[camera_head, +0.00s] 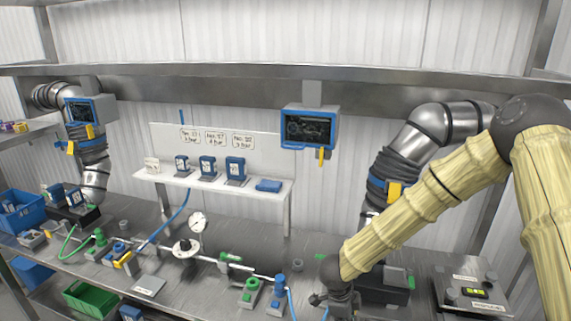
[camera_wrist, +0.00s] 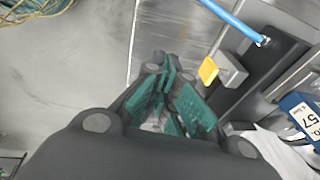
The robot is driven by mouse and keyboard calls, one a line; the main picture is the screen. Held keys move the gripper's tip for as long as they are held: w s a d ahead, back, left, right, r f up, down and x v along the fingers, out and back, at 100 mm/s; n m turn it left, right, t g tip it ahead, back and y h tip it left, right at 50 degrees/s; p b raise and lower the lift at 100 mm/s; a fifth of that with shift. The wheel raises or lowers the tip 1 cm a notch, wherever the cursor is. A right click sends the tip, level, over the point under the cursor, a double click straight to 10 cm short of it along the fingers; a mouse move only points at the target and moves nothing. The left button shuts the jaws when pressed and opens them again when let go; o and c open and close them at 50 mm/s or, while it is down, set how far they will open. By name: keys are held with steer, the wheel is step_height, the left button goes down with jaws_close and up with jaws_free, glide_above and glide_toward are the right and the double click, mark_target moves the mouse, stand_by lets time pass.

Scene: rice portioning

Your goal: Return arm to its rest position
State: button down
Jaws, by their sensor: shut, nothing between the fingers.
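My arm (camera_head: 430,205), in a pale yellow ribbed cover, enters from the right in the head view and slopes down to the left. My gripper (camera_head: 338,301) is at its lower end, dark and partly cut off by the bottom edge, low over the front of the metal bench. In the wrist view my gripper (camera_wrist: 165,88) shows dark links and green finger pads. Its fingers are shut with nothing held. The wrist view looks down past the fingers at a grey floor and a metal surface.
The metal bench (camera_head: 150,255) carries a round gauge (camera_head: 198,222), green and blue valves and a box with a small display (camera_head: 473,292). A large duct (camera_head: 430,130) is close behind my arm.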

steer(key=s+d+f+n+t, duration=0.1)
steer(key=s+d+f+n, duration=0.1)
steer(key=s+f+n, duration=0.45)
steer(key=s+d+f+n, duration=0.3)
steer(key=s+f+n, duration=0.2)
steer(key=s+f, duration=0.25)
steer(key=s+f+n+g+y, duration=0.25)
steer(key=s+n, duration=0.75)
steer(key=s, duration=1)
step_height(320, 180, down, 15)
steer(key=b, duration=1.5)
steer(key=shift+d, duration=0.2)
